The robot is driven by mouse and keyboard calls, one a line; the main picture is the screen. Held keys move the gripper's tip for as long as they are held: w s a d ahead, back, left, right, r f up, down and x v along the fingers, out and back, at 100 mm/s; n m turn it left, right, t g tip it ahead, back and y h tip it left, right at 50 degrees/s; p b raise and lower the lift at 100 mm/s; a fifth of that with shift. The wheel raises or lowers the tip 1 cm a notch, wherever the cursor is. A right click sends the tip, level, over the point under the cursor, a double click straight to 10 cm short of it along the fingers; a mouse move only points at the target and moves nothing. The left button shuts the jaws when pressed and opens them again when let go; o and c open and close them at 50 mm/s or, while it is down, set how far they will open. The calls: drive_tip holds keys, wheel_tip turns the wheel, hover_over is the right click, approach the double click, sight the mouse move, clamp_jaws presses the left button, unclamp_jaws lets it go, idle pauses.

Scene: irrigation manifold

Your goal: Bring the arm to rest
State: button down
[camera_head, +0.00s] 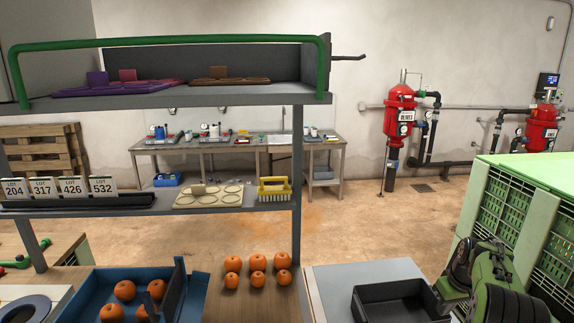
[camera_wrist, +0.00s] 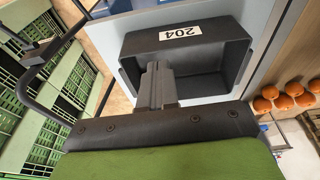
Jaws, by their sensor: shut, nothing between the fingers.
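My gripper (camera_wrist: 156,82) shows in the wrist view with its grey fingers together and nothing between them. In the head view my green and black arm is folded at the lower right, beside the same bin (camera_head: 376,313). My fingertips cannot be made out in the head view.
The bin stands on a pale grey top (camera_head: 327,290). Green slatted crates (camera_head: 490,200) stand close at the right. Oranges (camera_head: 257,263) sit on a wooden surface beside a blue tray (camera_head: 84,297). A shelf rack (camera_head: 240,97) with a green rail stands at the left. Open floor lies behind.

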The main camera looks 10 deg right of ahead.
drive_tip(key=s+a+r+t, duration=0.1)
drive_tip(key=s+a+r, duration=0.2)
drive_tip(key=a+r, duration=0.6)
drive_tip(key=s+a+r, duration=0.4)
drive_tip(key=a+r, duration=0.4)
drive_tip(key=a, duration=0.3)
drive_tip(key=s+a+f+t, duration=0.1)
drive_tip(key=s+a, duration=0.5)
drive_tip(key=s, duration=0.4)
drive_tip(key=s+a+f+t, duration=0.1)
drive_tip(key=s+a, duration=0.5)
drive_tip(key=s, duration=0.5)
drive_tip(key=shift+s+a, duration=0.2)
drive_tip(key=shift+a, duration=0.2)
drive_tip(key=c, duration=1.8)
unclamp_jaws()
